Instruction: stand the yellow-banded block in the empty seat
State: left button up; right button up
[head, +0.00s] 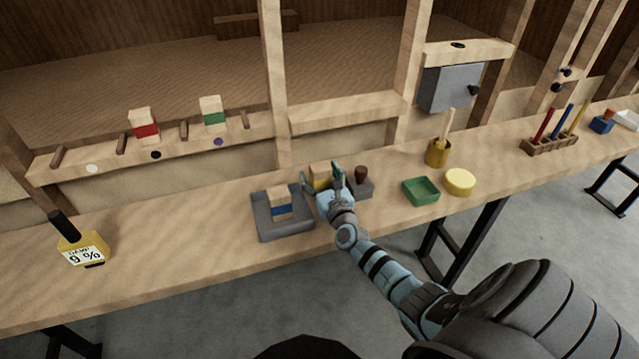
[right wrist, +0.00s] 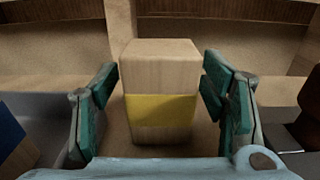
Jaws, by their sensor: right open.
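The yellow-banded block (head: 320,172) stands upright on the bench, pale wood with a yellow band around its middle. My right gripper (head: 321,183) is open, with one finger on each side of the block. In the right wrist view the block (right wrist: 160,88) stands between the green fingers, with gaps visible at both sides. The rail (head: 105,157) at the back left has seats parted by small pegs. Its leftmost seat, above a white dot (head: 91,168), is empty. A red-banded block (head: 145,129) and a green-banded block (head: 213,116) stand in the others. My left gripper is not in view.
A grey tray (head: 262,232) holding a blue-banded block (head: 281,204) sits just left of the gripper. A grey holder with a brown knob (head: 361,174) is close on the right.

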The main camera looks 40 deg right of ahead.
jog(key=shift+r, duration=0.1)
jog(key=c, duration=1.3)
